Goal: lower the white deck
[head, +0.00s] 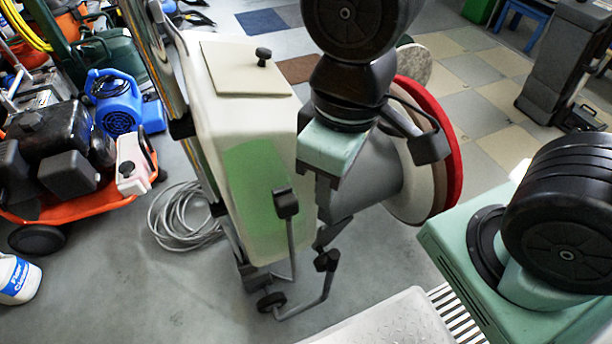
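The white deck (404,197) is tilted up on edge at the right side of the cream machine body (225,85). Its round underside faces right, with a red pad (448,135) at the outer rim. A grey cone-shaped housing (375,170) joins it on the left. My gripper (325,210) hangs from the top of the picture, mint green with dark fingers, in front of the gap between body and housing. Its fingertips overlap the housing and machine parts, so their opening and any contact are unclear. A black block on a bent bar (430,149) shows across the deck.
Bent rods with black pedal-like ends (286,204) stand low before the machine. A coiled grey cable (185,218) lies on the floor to the left. An orange cart (75,210) and blue blower (115,105) crowd the left. Tiled floor (480,75) is open behind the deck.

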